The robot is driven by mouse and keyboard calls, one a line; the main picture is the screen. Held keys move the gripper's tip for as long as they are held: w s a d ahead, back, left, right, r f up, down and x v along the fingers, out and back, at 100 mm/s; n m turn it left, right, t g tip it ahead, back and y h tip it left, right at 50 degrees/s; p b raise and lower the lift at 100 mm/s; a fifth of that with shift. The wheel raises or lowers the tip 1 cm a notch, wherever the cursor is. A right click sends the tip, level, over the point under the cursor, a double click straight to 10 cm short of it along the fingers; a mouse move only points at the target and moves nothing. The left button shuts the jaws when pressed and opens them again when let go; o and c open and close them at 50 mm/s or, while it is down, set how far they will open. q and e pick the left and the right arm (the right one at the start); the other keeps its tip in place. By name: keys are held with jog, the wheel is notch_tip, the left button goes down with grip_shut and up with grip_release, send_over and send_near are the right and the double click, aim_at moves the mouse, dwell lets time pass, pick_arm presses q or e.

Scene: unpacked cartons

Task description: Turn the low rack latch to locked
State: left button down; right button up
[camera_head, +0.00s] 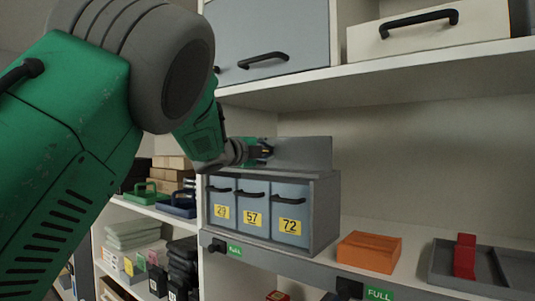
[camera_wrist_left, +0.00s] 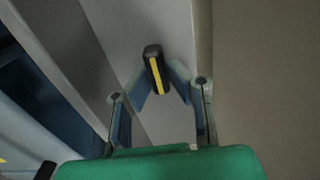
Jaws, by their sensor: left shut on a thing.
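The low rack (camera_head: 326,215) is a grey cabinet on the shelf, with three blue-grey drawers labelled with yellow numbers and a grey panel (camera_head: 305,153) standing up at its back. The latch (camera_wrist_left: 156,70) is a small black handle with a yellow stripe. In the wrist view it sits on a grey surface, long way nearly up and down, slightly tilted. My left gripper (camera_head: 264,151) is just above the rack top, in front of the panel. In the wrist view its fingers (camera_wrist_left: 161,80) are closed in on the latch from both sides. In the head view the gripper hides most of the latch.
An orange block (camera_head: 369,252) and a grey tray (camera_head: 450,262) with a red piece (camera_head: 465,256) lie on the shelf to the right. An upper shelf (camera_head: 400,66) with drawers overhangs the rack. The shelf's left upright stands close beside the rack.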

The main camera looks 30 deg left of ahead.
pick_arm(q)
jog(key=c, duration=1.5)
grip_release()
jog(key=shift+w+f, duration=0.1)
jog(key=shift+f, duration=0.15)
jog(key=shift+c, duration=0.2)
jog(key=shift+s+r, duration=0.1)
jog(key=shift+s, duration=0.35)
jog(key=s, duration=1.1)
jog(key=shift+a+f, duration=0.2)
jog(key=shift+a, duration=0.2)
